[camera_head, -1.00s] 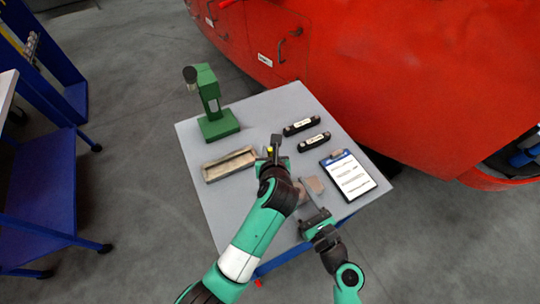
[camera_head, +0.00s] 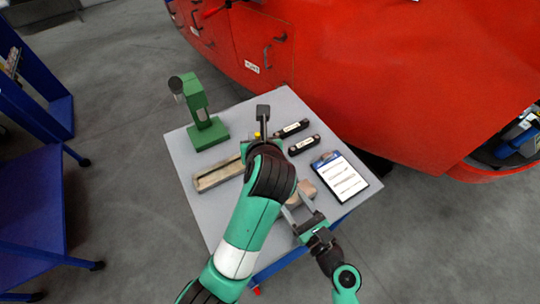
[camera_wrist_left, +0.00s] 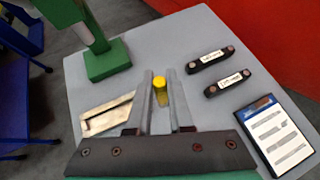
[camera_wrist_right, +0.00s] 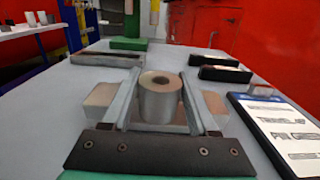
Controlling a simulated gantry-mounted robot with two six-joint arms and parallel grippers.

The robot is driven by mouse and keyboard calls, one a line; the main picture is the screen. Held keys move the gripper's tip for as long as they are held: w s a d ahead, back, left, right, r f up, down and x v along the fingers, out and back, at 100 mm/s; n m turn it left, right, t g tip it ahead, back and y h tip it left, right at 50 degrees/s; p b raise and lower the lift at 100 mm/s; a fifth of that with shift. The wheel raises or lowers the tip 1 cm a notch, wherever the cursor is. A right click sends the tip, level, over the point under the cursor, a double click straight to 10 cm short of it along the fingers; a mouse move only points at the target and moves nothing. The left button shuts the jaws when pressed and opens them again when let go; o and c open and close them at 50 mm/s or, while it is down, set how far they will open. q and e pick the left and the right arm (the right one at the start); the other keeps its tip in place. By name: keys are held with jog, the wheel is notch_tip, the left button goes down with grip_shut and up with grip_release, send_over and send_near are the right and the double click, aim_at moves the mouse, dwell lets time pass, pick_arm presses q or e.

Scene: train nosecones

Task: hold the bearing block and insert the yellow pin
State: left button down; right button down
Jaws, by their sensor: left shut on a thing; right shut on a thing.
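The yellow pin (camera_wrist_left: 158,82) is held upright between the fingers of my left gripper (camera_wrist_left: 163,100). In the head view its yellow top (camera_head: 257,134) shows beside the left fingers, above the table near the tray. My right gripper (camera_wrist_right: 162,85) is shut on the bearing block. The block is a metal base (camera_wrist_right: 213,103) with an upright hollow cylinder (camera_wrist_right: 159,98), whose round hole faces up. In the head view my left arm hides part of the block (camera_head: 306,190). The pin is well apart from the block.
A tan tray (camera_head: 217,174) and a green press (camera_head: 207,130) stand on the grey table (camera_head: 232,228) at the left. Two black labelled handles (camera_head: 304,145) (camera_head: 291,129) lie behind. A clipboard (camera_head: 342,180) lies at the right. A red train body (camera_head: 390,70) rises behind the table.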

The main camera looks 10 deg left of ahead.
pick_arm(q)
jog(key=s+d+r, duration=0.2)
jog(key=s+d, duration=0.7)
jog(key=d, duration=0.1)
jog(key=f, duration=1)
jog(key=shift+a, duration=0.25)
jog(key=c, duration=0.8)
grip_release()
jog(key=shift+f, duration=0.1)
